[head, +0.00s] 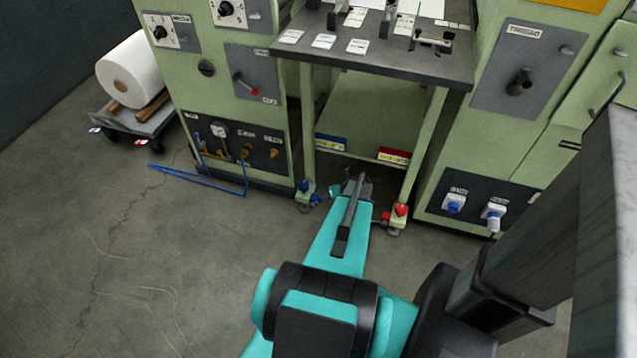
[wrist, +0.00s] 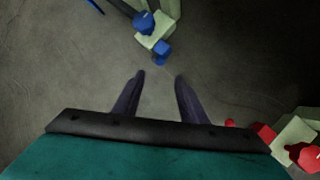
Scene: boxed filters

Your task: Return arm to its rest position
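My arm (head: 335,245), teal and black, reaches from the bottom of the head view toward the machine bench. My gripper (head: 357,182) is at its far end, low between the bench's front legs. In the wrist view my gripper (wrist: 160,76) shows two dark fingers standing apart, with only bare floor between them. It is open and holds nothing.
A grey-topped bench (head: 450,73) with labels and small fixtures stands ahead. Its legs carry blue fittings (wrist: 146,22) and red fittings (head: 400,210). Green cabinets flank it. A blue hose (head: 200,180) lies left; a white roll (head: 130,70) rests on a cart.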

